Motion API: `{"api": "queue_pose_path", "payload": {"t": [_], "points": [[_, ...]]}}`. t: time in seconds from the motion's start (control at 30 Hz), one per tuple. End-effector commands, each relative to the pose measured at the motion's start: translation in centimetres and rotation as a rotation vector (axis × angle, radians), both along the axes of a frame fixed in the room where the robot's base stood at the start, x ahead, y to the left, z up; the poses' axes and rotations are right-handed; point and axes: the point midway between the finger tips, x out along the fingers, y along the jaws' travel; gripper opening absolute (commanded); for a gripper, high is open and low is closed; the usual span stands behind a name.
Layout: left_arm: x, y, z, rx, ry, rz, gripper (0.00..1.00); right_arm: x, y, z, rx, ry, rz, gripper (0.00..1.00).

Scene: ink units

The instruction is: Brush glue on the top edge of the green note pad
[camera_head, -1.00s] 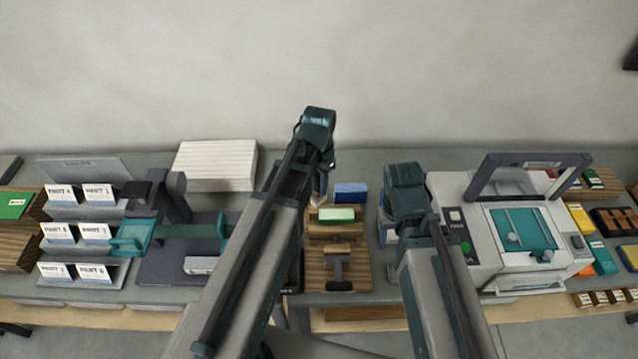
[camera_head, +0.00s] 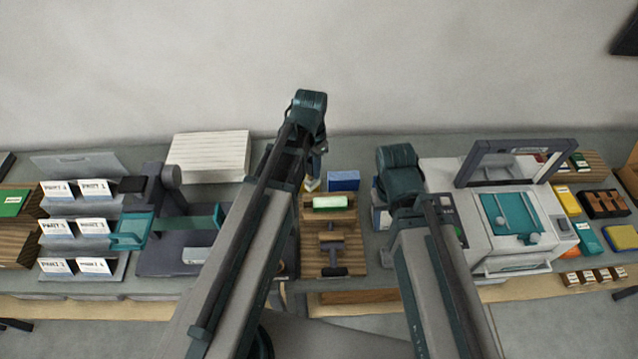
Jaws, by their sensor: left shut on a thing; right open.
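The green note pad (camera_head: 330,208) lies in a wooden holder (camera_head: 349,250) with dark clamp parts, in the middle of the bench. Its far edge shows as a pale strip. My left gripper (camera_head: 316,168) is at the far left corner of the pad, mostly hidden by my own wrist. It is shut on what looks like a brush (camera_head: 311,184), of which only a small pale tip shows. I cannot tell whether the tip touches the pad. My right arm's wrist is right of the holder; its gripper is hidden behind it.
A blue block (camera_head: 343,181) stands just behind the pad. A blue-and-white item (camera_head: 381,217) is partly hidden by my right arm. A teal-and-grey machine (camera_head: 180,240) and card rack (camera_head: 85,230) are on the left. A large white machine (camera_head: 505,225) is on the right.

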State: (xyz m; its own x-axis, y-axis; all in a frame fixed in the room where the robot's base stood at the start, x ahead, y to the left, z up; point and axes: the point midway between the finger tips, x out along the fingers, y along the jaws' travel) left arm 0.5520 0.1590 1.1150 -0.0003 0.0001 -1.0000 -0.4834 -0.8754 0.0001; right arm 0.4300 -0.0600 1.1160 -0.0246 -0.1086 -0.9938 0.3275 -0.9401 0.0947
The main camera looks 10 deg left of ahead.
Motion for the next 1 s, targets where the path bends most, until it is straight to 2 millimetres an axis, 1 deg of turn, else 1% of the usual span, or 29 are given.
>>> {"api": "queue_pose_path", "payload": {"t": [0.33,0.63,0.77,1.0], "points": [[0.0,-0.2,-1.1,0.000,0.000,0.001,0.00,0.0,0.0,-1.1,0.002,-0.001,-0.011,0.50],[0.0,-0.2,-1.6,0.000,0.000,0.002,0.00,0.0,0.0,-1.6,0.003,0.000,-0.013,0.50],[-0.1,-0.1,-2.4,0.000,0.000,0.001,0.00,0.0,0.0,-2.4,0.002,-0.001,-0.012,0.50],[-0.1,0.1,-4.6,0.000,0.000,0.000,0.00,0.0,0.0,-4.6,0.001,0.000,-0.007,0.50]]}}
